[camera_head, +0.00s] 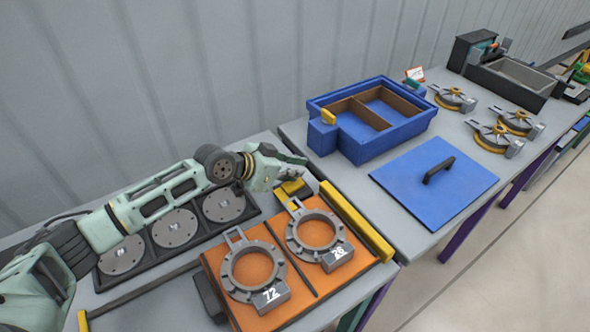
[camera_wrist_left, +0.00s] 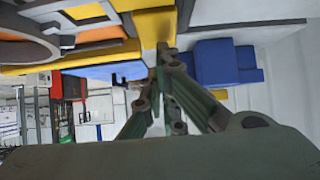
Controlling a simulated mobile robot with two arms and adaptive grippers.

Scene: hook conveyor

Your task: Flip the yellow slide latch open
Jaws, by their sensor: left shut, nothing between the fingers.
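A yellow latch piece (camera_head: 290,192) with a dark part on it sits at the back edge of the orange fixture board (camera_head: 268,318). A long yellow bar (camera_head: 358,222) runs along the board's right side. My left gripper (camera_head: 300,168) is shut and empty, just behind and above the latch piece. In the left wrist view, the gripper's closed fingertips (camera_wrist_left: 166,58) are right at a yellow part (camera_wrist_left: 154,24); I cannot tell whether they touch it. My right gripper is out of view.
Two grey ring clamps, marked 72 (camera_head: 252,270) and 28 (camera_head: 318,232), are on the board. A black tray with grey discs (camera_head: 174,228) lies left of it. A blue box (camera_head: 404,134) and a blue lid (camera_head: 434,186) are on the adjoining table.

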